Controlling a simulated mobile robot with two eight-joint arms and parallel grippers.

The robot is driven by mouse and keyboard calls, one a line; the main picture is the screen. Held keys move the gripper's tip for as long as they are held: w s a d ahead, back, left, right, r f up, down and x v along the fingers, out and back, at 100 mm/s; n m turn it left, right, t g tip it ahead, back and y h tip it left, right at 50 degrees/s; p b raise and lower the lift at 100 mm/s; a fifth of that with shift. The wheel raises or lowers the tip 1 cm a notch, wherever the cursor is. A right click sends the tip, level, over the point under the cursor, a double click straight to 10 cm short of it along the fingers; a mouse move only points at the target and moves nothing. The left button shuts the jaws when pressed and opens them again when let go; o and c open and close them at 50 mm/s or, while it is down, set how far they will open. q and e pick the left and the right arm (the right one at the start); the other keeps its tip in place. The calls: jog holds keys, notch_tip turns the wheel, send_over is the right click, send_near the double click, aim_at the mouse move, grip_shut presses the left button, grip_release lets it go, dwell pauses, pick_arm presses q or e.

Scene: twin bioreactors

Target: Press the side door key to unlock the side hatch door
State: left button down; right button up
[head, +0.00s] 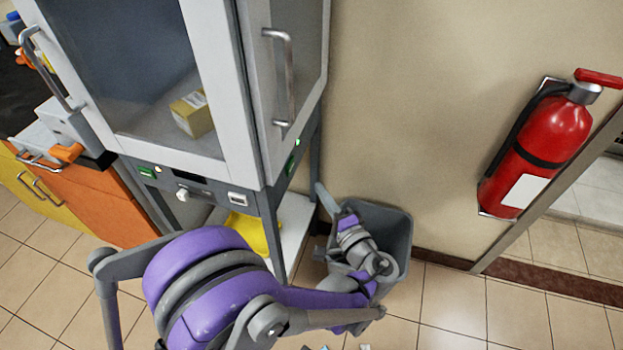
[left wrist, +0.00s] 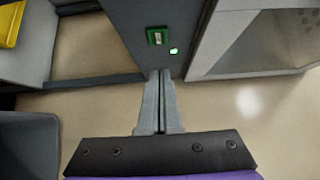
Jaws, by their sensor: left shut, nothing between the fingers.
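The side door key (head: 290,165) is a small green key on the side panel of the cabinet, below the side hatch door (head: 290,70). The key also shows in the left wrist view (left wrist: 158,36), with a small lit green light (left wrist: 173,50) beside it. The hatch door has a vertical metal handle and looks closed. My left gripper (head: 319,188) is shut and empty, its fingers pointing up toward the side panel. In the left wrist view its fingertips (left wrist: 160,73) lie just below the key in the picture; contact with the panel cannot be told. My right gripper is not in view.
A grey bin (head: 398,235) stands against the wall, behind my left wrist. A red fire extinguisher (head: 540,150) hangs on the wall at right. The front door (head: 205,80) of the cabinet has its own green key (head: 147,171) below. A yellow object (head: 246,233) lies under the cabinet.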

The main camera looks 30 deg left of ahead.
pick_arm(q)
jog(key=shift+v, duration=2.2)
jog(key=shift+d, duration=0.1)
